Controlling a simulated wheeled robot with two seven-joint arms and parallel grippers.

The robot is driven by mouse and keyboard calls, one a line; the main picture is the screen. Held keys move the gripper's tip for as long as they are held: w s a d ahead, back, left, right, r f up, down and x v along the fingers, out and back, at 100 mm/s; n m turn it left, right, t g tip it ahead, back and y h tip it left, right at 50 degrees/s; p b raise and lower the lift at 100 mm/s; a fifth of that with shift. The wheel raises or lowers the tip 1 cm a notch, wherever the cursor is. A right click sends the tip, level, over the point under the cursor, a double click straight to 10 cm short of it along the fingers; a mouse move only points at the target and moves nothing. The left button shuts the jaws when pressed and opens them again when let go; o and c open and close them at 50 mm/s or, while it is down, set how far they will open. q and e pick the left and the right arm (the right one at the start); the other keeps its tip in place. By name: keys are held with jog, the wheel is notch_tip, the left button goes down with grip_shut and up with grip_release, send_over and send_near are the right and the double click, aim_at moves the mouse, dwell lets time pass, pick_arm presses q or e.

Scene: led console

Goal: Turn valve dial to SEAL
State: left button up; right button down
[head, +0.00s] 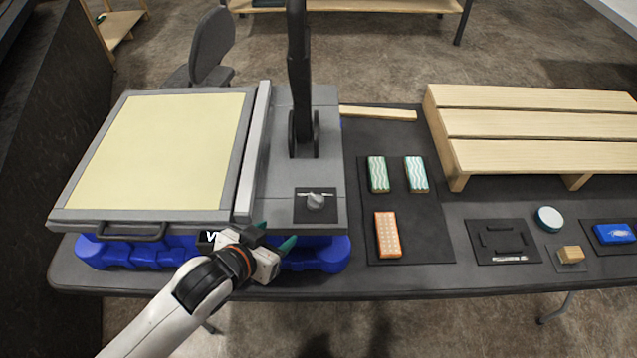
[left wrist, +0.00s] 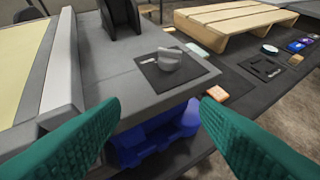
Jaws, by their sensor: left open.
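The valve dial (head: 315,201) is a grey knob on a dark square plate (head: 302,214) at the front right of the grey console (head: 327,165). Light marks lie on the plate beside the knob; I cannot read them. The dial also shows in the left wrist view (left wrist: 169,59), beyond my fingertips. My left gripper (head: 276,239) is in front of the console's front edge, below and left of the dial, apart from it. Its green fingers (left wrist: 160,118) are open with nothing between them. My right gripper is not in view.
The console has a yellow panel (head: 160,150) and a front handle (head: 132,231), and rests on a blue base (head: 315,256). A dark upright lever (head: 299,75) rises behind the dial. Patterned blocks (head: 387,234) and a wooden slatted rack (head: 540,125) stand to the right on the table.

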aim_at(315, 198)
pick_arm(q)
jog(key=w+d+f+m+h, duration=0.1)
jog(key=w+d, duration=0.1)
jog(key=w, duration=0.2)
jog(key=w+d+f+m+h+p, duration=0.1)
jog(key=w+d+h, duration=0.1)
jog(key=w+d, duration=0.1)
jog(key=w+d+f+m+h+p, duration=0.1)
jog(key=w+d, duration=0.2)
jog(key=w, duration=0.1)
jog(key=shift+w+d+f, duration=0.15)
jog(key=shift+w+f, duration=0.2)
jog(key=shift+w, duration=0.05)
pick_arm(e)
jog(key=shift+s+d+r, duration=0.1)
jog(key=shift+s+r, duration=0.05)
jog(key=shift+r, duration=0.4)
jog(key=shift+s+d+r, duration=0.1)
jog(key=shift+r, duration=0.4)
pick_arm(q)
jog(key=c, duration=1)
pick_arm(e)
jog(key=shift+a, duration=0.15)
